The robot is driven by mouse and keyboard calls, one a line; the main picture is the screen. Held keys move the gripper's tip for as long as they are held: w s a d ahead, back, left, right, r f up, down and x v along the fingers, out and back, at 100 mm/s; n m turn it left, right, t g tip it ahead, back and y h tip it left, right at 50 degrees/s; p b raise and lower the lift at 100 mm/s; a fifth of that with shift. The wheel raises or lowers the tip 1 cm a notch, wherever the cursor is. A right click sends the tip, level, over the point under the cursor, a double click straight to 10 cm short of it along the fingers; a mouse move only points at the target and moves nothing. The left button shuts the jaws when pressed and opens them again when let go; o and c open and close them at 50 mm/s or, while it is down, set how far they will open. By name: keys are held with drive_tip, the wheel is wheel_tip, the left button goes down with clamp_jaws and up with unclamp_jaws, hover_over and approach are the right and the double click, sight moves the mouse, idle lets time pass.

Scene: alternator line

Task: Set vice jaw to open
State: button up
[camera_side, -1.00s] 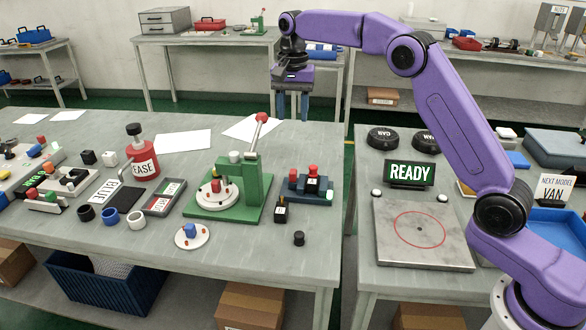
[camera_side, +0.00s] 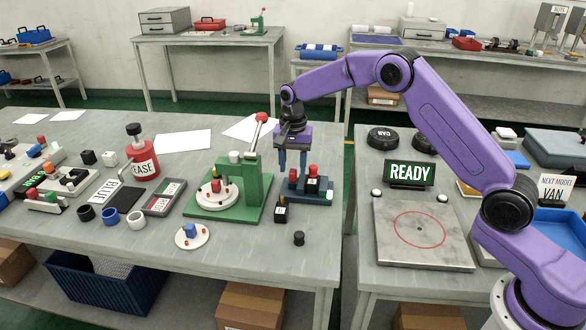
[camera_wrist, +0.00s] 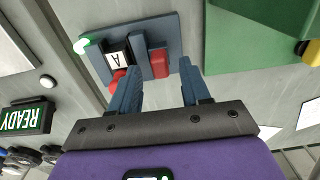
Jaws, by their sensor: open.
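The vice (camera_side: 322,198) is a small blue-grey fixture on the workbench, right of the green press. It also shows in the wrist view (camera_wrist: 165,28), with upright blue-grey jaw plates, a red piece (camera_wrist: 159,62) and a black block with a white "A" label (camera_wrist: 117,59). In the side view a black part with a red top (camera_side: 312,183) stands at it. My gripper (camera_side: 292,170) is above the vice, pointing down, with its two blue fingers apart and nothing between them. Its fingers (camera_wrist: 161,80) also show in the wrist view. I cannot tell the vice jaw's setting.
The green press (camera_side: 250,190) with its raised red-knobbed lever stands close left of my gripper. A small black labelled part (camera_side: 281,211) and a black cylinder (camera_side: 299,238) are in front of the vice. The READY sign (camera_side: 409,173) stands on the right table.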

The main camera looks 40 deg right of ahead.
drive_tip(key=shift+f, duration=0.9)
clamp_jaws()
drive_tip(key=shift+w+a, duration=0.1)
drive_tip(key=shift+w+a+r, duration=0.1)
drive_tip(key=shift+w+a, duration=0.3)
unclamp_jaws()
